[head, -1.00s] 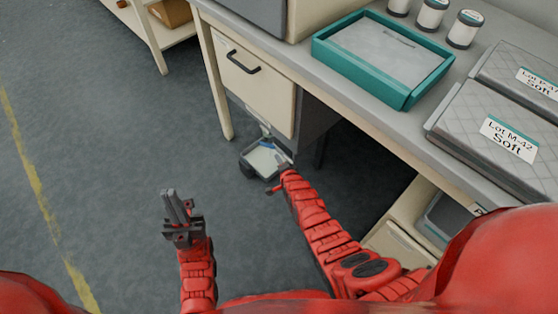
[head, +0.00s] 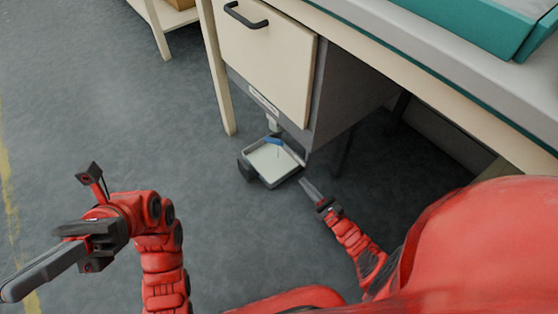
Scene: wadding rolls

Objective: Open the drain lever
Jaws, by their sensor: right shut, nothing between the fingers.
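A small blue lever (head: 274,141) shows below a grey outlet (head: 272,125) under the cream cabinet (head: 268,60). It is small, and its exact position is hard to read. A shallow grey tray (head: 283,177) with a pale inside sits beneath it near the floor. My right gripper (head: 308,187) is shut and empty, just right of and in front of the tray's right corner, apart from the lever. My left gripper (head: 40,272) is at the lower left, far from the lever, seen from the side, so the gap between its fingers is hidden.
The cabinet has a dark handle (head: 246,15) and hangs beside a cream table leg (head: 218,75). The grey worktop (head: 440,52) overhangs at the right, with a teal tray (head: 490,28) on it. Open floor (head: 90,110) lies to the left.

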